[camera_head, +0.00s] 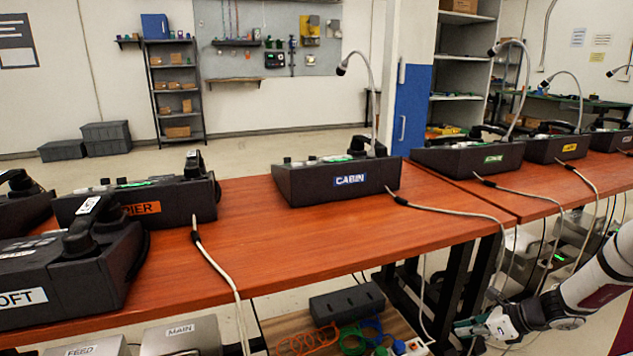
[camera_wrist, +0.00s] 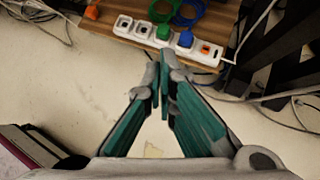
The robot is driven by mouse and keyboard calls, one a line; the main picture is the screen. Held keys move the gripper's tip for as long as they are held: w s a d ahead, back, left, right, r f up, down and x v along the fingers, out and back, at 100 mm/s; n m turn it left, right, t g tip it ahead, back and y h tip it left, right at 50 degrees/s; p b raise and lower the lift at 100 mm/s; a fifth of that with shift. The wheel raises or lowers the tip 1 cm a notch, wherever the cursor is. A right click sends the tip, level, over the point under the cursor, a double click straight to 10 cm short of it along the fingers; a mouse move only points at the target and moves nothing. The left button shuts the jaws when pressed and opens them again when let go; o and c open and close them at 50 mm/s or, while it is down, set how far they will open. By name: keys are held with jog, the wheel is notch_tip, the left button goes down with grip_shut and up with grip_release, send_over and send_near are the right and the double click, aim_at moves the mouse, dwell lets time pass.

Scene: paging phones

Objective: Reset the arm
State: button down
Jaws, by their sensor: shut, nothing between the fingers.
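My gripper (camera_head: 468,328) is at the lower right in the head view, low beside the table's legs and below the tabletop. My arm (camera_head: 585,290) reaches to it from the right edge. In the wrist view the green-sided fingers of my gripper (camera_wrist: 160,85) come together at their tips, with nothing between them. The fingers point toward a power strip (camera_wrist: 155,35) on a wooden board, and floor shows beneath them.
The red-brown table (camera_head: 240,255) bears several dark paging phones, among them the CABIN one (camera_head: 340,181). Pale cables (camera_head: 225,275) hang over its front edge. Below are a power strip (camera_head: 408,348), coiled cords and table legs (camera_head: 450,290) close to my gripper.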

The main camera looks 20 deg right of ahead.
jog(key=s+a+r+n+g, duration=0.3)
jog(key=a+r+n+g, duration=0.2)
jog(key=a+r+n, duration=1.55)
jog(key=s+a+r+n+g+h, duration=0.2)
jog(key=s+a+r+n, duration=0.2)
jog(key=s+a+r, duration=0.8)
jog(key=s+a+n+h, duration=0.2)
jog(key=s+n, duration=0.4)
jog(key=s, duration=0.9)
notch_tip(320, 180, up, 29)
jog(key=t+p, duration=0.4)
jog(key=p, duration=2.3)
jog(key=shift+s+d+n+h, duration=0.15)
jog(key=shift+d+n+h, duration=0.15)
jog(key=shift+d+n, duration=0.1)
jog(key=shift+r, duration=0.1)
